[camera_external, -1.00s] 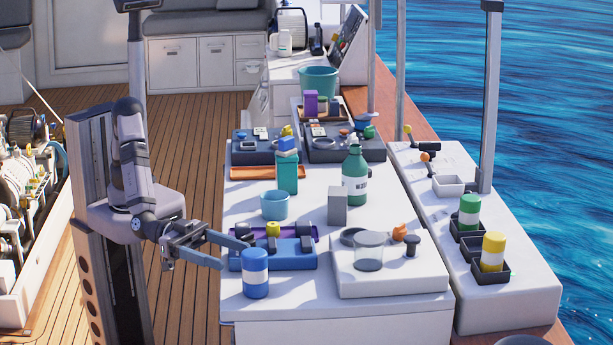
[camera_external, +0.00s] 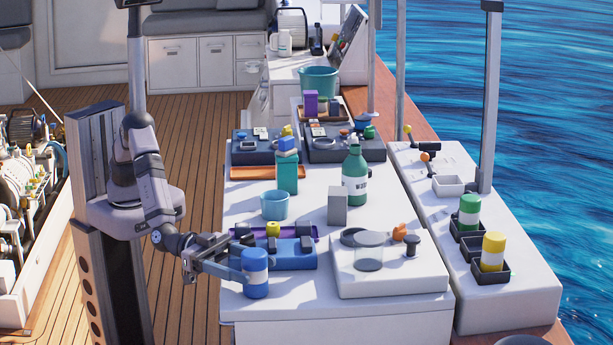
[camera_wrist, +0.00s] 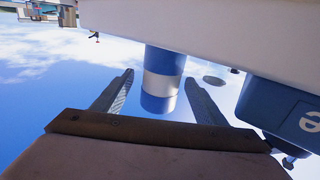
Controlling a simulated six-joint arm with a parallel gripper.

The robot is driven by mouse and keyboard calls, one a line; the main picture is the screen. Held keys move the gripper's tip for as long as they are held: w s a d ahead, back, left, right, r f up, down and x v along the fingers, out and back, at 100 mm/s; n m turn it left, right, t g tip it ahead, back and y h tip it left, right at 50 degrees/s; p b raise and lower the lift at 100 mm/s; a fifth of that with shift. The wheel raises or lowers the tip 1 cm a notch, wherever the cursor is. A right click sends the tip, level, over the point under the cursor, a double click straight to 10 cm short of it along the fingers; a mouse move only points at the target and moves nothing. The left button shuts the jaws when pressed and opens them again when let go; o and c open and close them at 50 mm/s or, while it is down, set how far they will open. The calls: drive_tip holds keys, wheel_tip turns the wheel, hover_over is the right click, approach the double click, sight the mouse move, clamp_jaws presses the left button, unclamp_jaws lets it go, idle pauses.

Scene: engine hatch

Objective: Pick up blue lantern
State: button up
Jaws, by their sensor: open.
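The blue lantern (camera_external: 255,274) is a blue cylinder with a white band. It stands upright at the near left corner of the white worktop (camera_external: 290,297). My gripper (camera_external: 238,268) reaches it from the left, with its fingers level with the lantern's body. In the wrist view the lantern (camera_wrist: 162,80) shows between the two fingers of my gripper (camera_wrist: 156,95), with gaps on both sides. The fingers are open and not closed on it. How far the lantern sits inside the jaws is hard to tell.
A light-blue cup (camera_external: 274,205) stands farther back. The worktop's front strip is clear.

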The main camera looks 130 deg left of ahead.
sight(265, 273)
drive_tip(key=shift+w, duration=0.1)
drive_tip(key=shift+w+a+f+p, duration=0.15)
drive_tip(key=shift+w+p, duration=0.1)
drive_tip(key=shift+w, duration=0.6)
drive_tip(key=shift+w+a+r+p, duration=0.1)
drive_tip(key=shift+w+a+p, duration=0.1)
drive_tip(key=shift+w, duration=0.6)
drive_tip(key=shift+w+a+f+p, duration=0.1)
drive_tip(key=shift+w+p, duration=0.15)
drive_tip(key=shift+w, duration=0.6)
drive_tip(key=c, duration=1.3)
